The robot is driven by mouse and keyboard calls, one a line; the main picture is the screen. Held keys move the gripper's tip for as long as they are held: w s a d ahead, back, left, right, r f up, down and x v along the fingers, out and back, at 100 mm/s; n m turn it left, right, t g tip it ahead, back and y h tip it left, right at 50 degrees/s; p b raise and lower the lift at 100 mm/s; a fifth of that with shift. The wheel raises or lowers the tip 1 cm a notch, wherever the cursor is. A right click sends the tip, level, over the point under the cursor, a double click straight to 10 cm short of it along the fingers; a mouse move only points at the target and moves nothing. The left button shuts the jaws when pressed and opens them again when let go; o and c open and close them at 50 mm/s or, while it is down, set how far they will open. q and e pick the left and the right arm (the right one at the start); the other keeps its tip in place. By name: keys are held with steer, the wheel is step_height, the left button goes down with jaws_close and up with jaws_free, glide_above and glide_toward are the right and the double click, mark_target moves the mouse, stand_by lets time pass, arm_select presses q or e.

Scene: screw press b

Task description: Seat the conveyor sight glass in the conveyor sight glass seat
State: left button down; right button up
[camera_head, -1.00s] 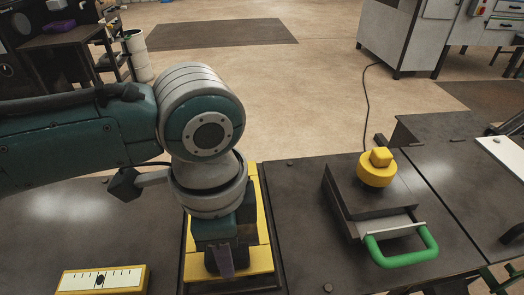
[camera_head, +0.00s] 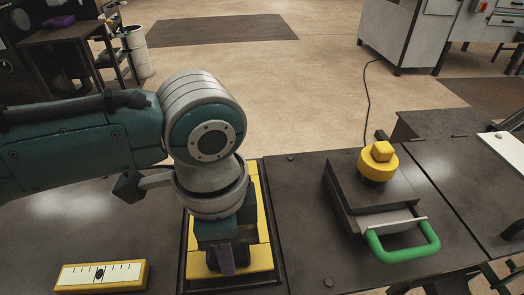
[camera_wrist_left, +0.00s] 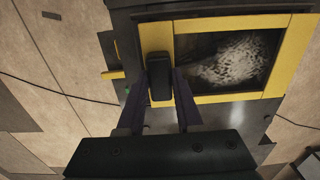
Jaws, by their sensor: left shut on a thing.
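The conveyor sight glass is a yellow-framed panel (camera_head: 264,258) with a dark window, lying flat in or over a dark rectangular surround, which I take as its seat (camera_head: 278,230). In the left wrist view, its yellow frame (camera_wrist_left: 230,25) surrounds a window with a whitish grainy patch. A black handle (camera_wrist_left: 159,72) stands on one side of it. My left gripper (camera_head: 226,262) is shut on that handle, with a purple finger on each side (camera_wrist_left: 160,88). My arm hides much of the panel in the head view. I cannot tell whether the frame sits flush. My right gripper is not in view.
A yellow gauge block (camera_head: 102,276) with a white scale lies at the front left. To the right are a yellow knob (camera_head: 378,162) on a dark box (camera_head: 375,190) and a green handle (camera_head: 405,256). The dark bench between panel and box is clear.

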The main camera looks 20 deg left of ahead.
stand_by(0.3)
arm_select(q)
steer(key=shift+p, duration=0.3)
steer(key=shift+f, duration=0.15)
steer(key=shift+f+b, duration=0.85)
steer(key=shift+f, duration=0.3)
steer(key=c, duration=0.5)
jaws_free()
